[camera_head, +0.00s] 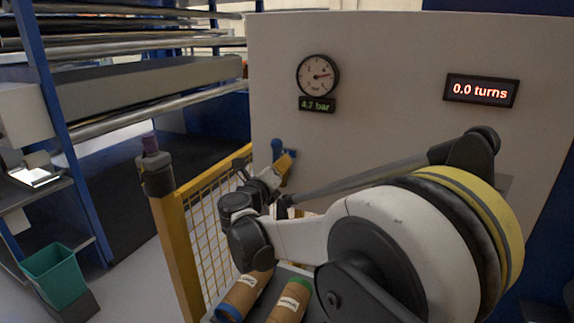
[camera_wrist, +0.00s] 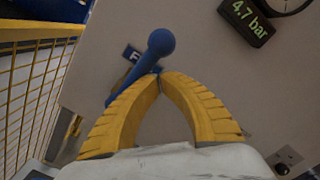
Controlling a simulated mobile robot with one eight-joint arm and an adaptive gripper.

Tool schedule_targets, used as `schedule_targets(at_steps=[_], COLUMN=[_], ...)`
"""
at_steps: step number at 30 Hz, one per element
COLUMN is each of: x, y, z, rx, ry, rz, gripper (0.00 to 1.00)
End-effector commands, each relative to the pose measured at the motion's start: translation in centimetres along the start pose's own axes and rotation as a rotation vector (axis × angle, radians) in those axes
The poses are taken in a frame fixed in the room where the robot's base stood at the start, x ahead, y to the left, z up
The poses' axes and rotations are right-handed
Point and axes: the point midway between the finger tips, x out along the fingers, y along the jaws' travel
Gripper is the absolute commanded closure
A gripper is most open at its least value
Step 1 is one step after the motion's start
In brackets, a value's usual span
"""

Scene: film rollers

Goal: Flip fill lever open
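The blue fill lever with a round knob (camera_wrist: 161,43) is on the pale panel in the wrist view, slanting from upper right to lower left. Its knob also shows in the head view (camera_head: 276,145). My gripper (camera_wrist: 160,76) has its two yellow fingers arched together with the tips meeting. The tips are right at the lever's shaft, just below the knob; whether they touch it I cannot tell. Nothing shows between the fingers. In the head view my gripper (camera_head: 290,154) is close to the panel, beside the knob.
A gauge (camera_head: 318,75) with a 4.7 bar display (camera_head: 317,104) is above the lever. A turns display (camera_head: 481,90) reads 0.0. A yellow mesh fence (camera_head: 205,208) stands left of my arm. Cardboard rolls (camera_head: 243,294) lie below it.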

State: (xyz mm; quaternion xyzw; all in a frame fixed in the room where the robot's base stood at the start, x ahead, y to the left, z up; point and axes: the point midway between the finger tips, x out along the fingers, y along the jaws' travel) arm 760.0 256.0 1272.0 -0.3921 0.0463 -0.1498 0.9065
Motion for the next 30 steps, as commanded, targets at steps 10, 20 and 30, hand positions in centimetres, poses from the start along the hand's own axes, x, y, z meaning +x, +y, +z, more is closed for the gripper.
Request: schedule_targets(at_steps=[10,20,30], x=[0.0,0.0,0.4], y=[0.2,0.3,-0.7], z=[0.6,0.6,-0.5], rx=[0.0,0.0,0.001], ry=[-0.001,-0.002,0.001], rz=[0.0,0.001,-0.001], gripper=[1.0,1.0,1.0])
